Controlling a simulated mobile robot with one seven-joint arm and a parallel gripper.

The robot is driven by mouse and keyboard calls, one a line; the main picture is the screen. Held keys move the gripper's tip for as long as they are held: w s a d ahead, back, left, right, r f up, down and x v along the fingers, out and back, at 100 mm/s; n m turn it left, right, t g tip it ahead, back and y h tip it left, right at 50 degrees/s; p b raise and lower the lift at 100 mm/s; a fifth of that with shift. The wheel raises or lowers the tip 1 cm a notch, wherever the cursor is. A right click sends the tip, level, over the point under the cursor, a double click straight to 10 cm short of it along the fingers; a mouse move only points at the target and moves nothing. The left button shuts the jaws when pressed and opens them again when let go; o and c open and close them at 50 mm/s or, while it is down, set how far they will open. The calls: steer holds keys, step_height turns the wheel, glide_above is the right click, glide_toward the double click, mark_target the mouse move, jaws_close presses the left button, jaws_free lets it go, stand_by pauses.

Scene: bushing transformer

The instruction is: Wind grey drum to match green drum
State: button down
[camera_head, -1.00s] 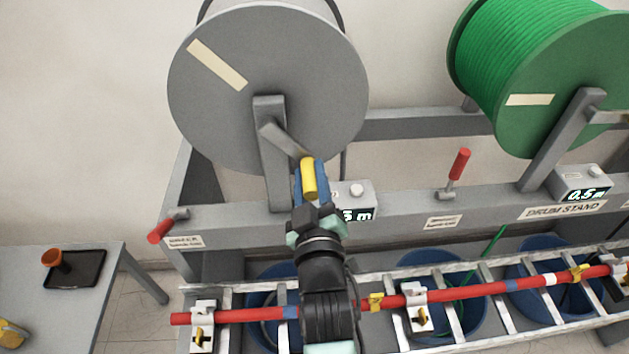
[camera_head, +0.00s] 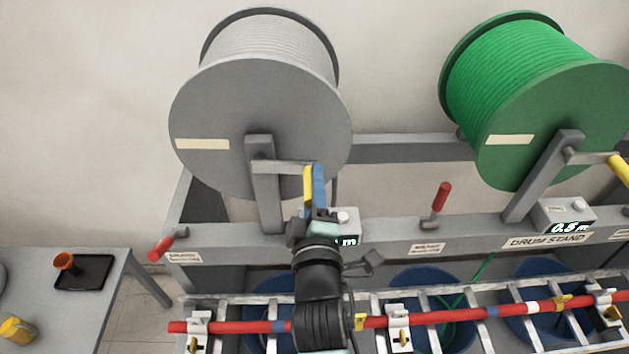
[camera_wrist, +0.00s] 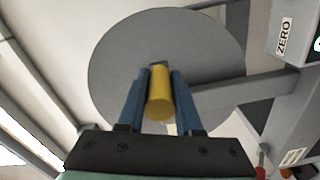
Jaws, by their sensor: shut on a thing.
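The grey drum (camera_head: 215,110) stands on the left of the stand, its cream label (camera_head: 203,144) level at its left side. Its crank arm (camera_head: 285,167) points right from the hub. My gripper (camera_head: 314,185) is shut on the crank's yellow handle (camera_head: 309,187); the wrist view shows the handle (camera_wrist: 160,95) between the blue fingers. The grey drum's counter (camera_head: 347,222) is mostly hidden by my gripper; only an "m" shows. The green drum (camera_head: 545,125) is at right, its label (camera_head: 509,140) level. Its counter (camera_head: 566,215) reads 0.5 m.
Red-handled levers (camera_head: 440,200) and (camera_head: 163,247) sit on the stand's front rail (camera_head: 400,235). A ladder-like tray (camera_head: 450,305) with a red cable (camera_head: 430,317) crosses the front, with blue bins below. A side table (camera_head: 115,270) at left holds a black tray (camera_head: 95,272).

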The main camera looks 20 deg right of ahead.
steer(key=shift+r, duration=0.5)
steer(key=c, duration=0.6)
jaws_free()
steer(key=shift+a+f, duration=0.1)
steer(key=shift+f, duration=0.1)
steer(key=shift+s+f, duration=0.1)
steer(key=shift+s, duration=0.2)
steer(key=b+v, duration=0.5)
steer(key=v, duration=0.7)
steer(key=shift+s+r, duration=0.2)
steer(key=shift+a, duration=0.1)
